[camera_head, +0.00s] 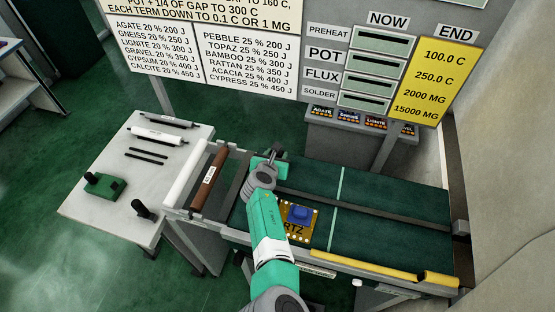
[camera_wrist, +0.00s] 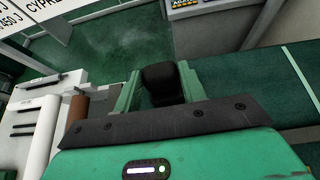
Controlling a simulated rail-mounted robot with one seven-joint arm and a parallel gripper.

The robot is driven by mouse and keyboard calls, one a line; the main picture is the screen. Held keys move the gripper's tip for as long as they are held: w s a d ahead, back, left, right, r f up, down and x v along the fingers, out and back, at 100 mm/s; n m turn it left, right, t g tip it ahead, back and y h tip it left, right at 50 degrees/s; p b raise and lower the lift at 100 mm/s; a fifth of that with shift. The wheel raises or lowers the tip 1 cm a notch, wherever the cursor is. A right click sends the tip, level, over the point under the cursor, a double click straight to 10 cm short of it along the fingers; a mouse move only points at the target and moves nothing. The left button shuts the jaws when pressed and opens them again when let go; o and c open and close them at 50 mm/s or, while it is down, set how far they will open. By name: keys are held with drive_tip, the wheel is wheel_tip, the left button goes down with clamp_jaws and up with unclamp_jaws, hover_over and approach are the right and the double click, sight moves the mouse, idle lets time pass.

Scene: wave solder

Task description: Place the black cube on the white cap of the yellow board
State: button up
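My gripper (camera_wrist: 160,88), with green fingers, holds a black cube (camera_wrist: 161,80) between its fingertips. In the head view, my gripper (camera_head: 270,161) is above the far left part of the conveyor, with the dark cube (camera_head: 278,150) at its tip. The yellow board (camera_head: 290,231) lies on the green belt, nearer the front and right of my forearm, which partly covers it. A blue block sits on the board, with small pale spots around it. I cannot clearly make out a white cap. The board does not show in the wrist view.
The green conveyor (camera_head: 390,240) has rails and a yellow bar (camera_head: 427,279) at its front right. White and brown rollers (camera_head: 210,185) stand at its left end. A white table (camera_head: 95,205) holds a green tool and dark rods. A bin shelf (camera_head: 345,130) stands behind.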

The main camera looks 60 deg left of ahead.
drive_tip(key=shift+c, duration=1.2)
drive_tip(key=shift+r, duration=0.2)
drive_tip(key=shift+r+p, duration=1.9)
drive_tip(key=shift+p, duration=0.35)
